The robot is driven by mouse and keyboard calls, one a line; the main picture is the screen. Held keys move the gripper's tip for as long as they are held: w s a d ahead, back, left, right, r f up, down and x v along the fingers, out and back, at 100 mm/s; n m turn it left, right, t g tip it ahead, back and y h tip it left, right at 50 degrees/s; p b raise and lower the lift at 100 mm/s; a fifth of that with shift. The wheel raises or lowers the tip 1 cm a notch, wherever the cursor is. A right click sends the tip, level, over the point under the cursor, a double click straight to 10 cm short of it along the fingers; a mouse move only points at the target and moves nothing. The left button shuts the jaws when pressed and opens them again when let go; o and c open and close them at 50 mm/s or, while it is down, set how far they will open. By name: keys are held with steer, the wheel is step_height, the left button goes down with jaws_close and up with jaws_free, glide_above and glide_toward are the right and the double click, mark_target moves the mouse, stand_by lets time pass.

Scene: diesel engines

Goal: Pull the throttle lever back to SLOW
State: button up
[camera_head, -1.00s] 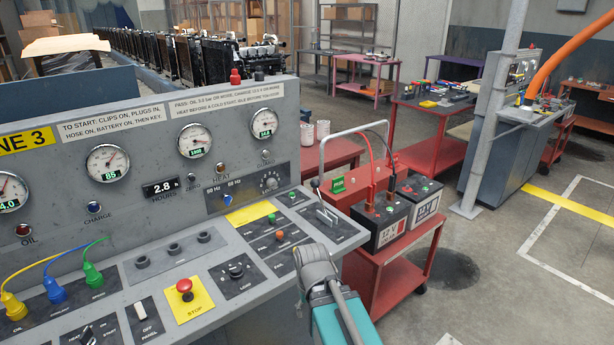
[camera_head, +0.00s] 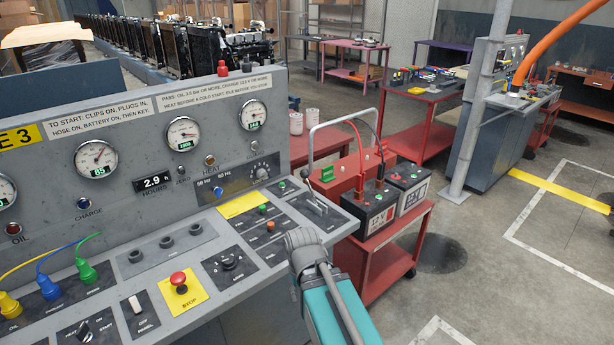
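That joint shows just below and left of the lever, in front of the console's right edge. My gripper's fingers do not show, and nothing is seen touching the lever.
A red stop button (camera_head: 178,282) on a yellow plate, a dark knob (camera_head: 230,262) and small switches share the sloping panel. A metal hoop (camera_head: 312,140) rises behind the lever. A red cart (camera_head: 368,262) with two batteries stands close right. Open floor lies beyond.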

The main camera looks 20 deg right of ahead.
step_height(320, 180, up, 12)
steer(key=p, duration=1)
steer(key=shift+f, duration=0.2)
